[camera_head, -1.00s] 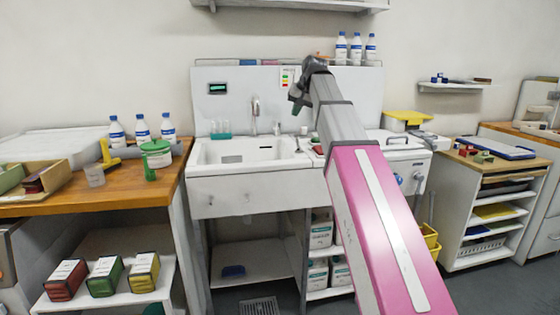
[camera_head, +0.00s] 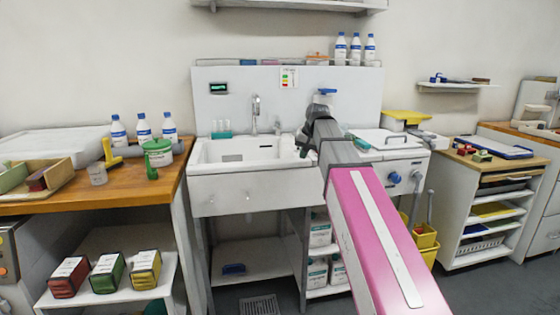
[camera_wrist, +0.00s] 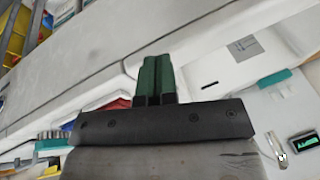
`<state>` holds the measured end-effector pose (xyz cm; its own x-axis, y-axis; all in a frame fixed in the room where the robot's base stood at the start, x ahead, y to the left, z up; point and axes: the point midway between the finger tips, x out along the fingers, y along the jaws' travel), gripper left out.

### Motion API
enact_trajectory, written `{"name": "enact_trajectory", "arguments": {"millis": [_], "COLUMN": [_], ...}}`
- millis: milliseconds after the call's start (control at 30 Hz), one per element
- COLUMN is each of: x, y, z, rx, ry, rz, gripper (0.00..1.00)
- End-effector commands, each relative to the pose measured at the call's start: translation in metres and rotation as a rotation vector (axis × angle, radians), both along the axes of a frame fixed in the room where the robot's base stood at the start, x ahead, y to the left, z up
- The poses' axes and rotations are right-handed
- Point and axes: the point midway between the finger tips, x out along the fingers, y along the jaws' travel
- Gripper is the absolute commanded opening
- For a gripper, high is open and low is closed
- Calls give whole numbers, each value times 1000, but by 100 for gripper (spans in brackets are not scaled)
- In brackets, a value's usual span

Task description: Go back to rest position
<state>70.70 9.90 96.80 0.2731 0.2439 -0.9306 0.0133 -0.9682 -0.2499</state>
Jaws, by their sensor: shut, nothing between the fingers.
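My gripper (camera_wrist: 155,80) shows in the wrist view with its two green fingers together and nothing between them. The wrist view is tilted, with white surfaces of the sink unit behind the fingers. In the head view my arm reaches forward from the lower right, and its dark wrist end is at the right side of the white sink (camera_head: 250,185). The fingertips cannot be made out clearly in the head view. I cannot tell whether the gripper touches the sink unit.
A wooden counter (camera_head: 140,190) with several bottles and a green-lidded tub (camera_head: 158,152) stands left. A white shelf unit (camera_head: 455,215) stands right. A wall shelf (camera_head: 290,3) hangs above.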

Motion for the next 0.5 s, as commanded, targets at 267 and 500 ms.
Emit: {"name": "enact_trajectory", "arguments": {"millis": [267,500], "x": [-35,-74], "y": [-26,-47], "z": [-116,-203], "rx": [-60,-112], "ry": [65,118], "rz": [-15,-17], "gripper": [0,0]}}
